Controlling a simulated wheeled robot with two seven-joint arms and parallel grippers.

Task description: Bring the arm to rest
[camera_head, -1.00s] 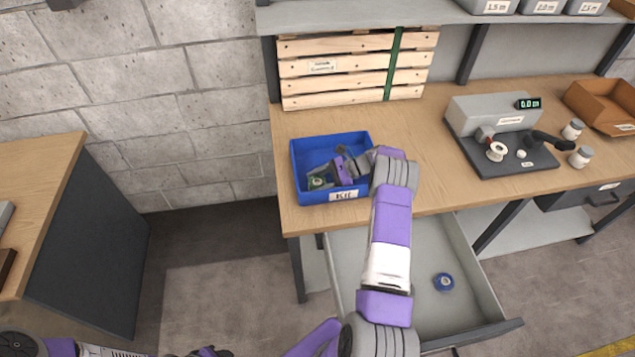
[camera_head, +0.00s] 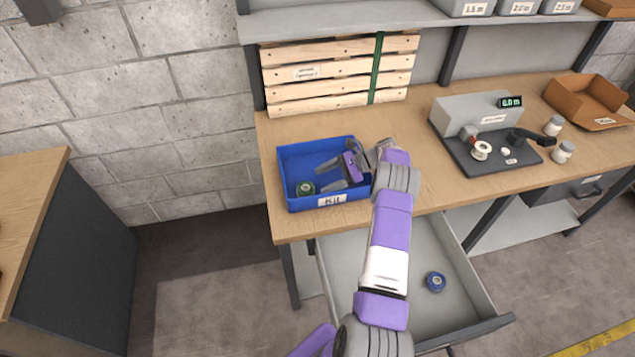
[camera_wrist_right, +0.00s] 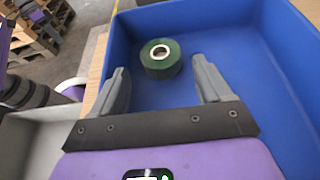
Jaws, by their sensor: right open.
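My right gripper (camera_head: 331,178) is open and empty, over the blue kit box (camera_head: 290,158) on the workbench. In the right wrist view its two fingers (camera_wrist_right: 162,90) stand apart, with a roll of green tape (camera_wrist_right: 161,60) beyond them on the blue floor of the box. The green tape roll (camera_head: 306,188) also shows in the head view, near the front left corner of the box, clear of the fingers. My right arm reaches up from the bottom of the picture, across the open drawer. My left gripper is not in view.
An open grey drawer (camera_head: 455,310) below the bench holds a blue tape roll (camera_head: 435,281). A slatted wooden panel (camera_head: 335,72) stands behind the box. To the right are a grey device (camera_head: 470,112) with a display, white jars (camera_head: 563,151) and a brown tray (camera_head: 590,98).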

